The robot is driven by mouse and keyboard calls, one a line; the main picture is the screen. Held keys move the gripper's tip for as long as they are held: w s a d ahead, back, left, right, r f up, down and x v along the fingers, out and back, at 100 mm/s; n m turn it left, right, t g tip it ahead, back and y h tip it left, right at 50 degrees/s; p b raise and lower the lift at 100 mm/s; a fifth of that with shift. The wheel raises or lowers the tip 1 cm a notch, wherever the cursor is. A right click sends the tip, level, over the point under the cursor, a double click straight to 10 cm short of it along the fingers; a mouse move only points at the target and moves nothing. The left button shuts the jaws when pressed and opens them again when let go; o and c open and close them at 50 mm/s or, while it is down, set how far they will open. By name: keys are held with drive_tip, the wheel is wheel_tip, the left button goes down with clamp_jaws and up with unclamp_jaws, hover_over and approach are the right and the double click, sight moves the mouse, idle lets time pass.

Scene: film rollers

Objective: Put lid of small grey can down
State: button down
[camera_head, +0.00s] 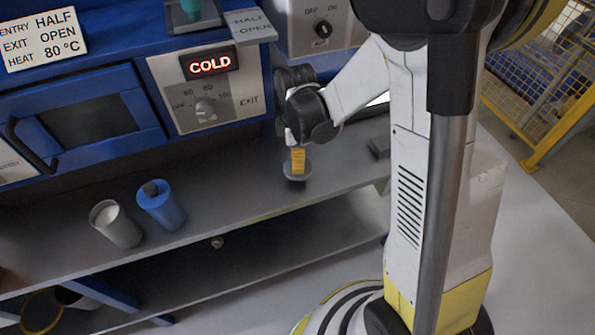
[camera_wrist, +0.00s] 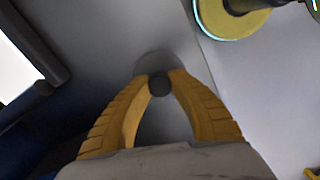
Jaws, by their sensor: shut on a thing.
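My gripper (camera_head: 298,160) is over the right part of the grey shelf, with its yellow fingers pointing down. In the wrist view its fingertips (camera_wrist: 160,80) are shut on the dark round knob of a grey lid (camera_wrist: 155,62). The lid (camera_head: 297,173) is a flat grey disc, at or just above the shelf; I cannot tell whether it touches. The small grey can (camera_head: 117,226) stands upright and open at the left, with a pale inside showing. It is well apart from my gripper.
A blue can (camera_head: 162,206) with a dark-knobbed lid stands beside the grey can. The grey shelf (camera_head: 245,180) is clear between the cans and my gripper. A dark block (camera_head: 379,147) lies to the right. The blue machine with a COLD display (camera_head: 209,64) rises behind.

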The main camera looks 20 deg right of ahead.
drive_tip(key=shift+f+b, duration=0.85)
drive_tip(key=shift+f, duration=1.05)
drive_tip(key=shift+f, duration=0.1)
drive_tip(key=c, duration=1.3)
unclamp_jaws()
drive_tip(key=shift+o, duration=0.2)
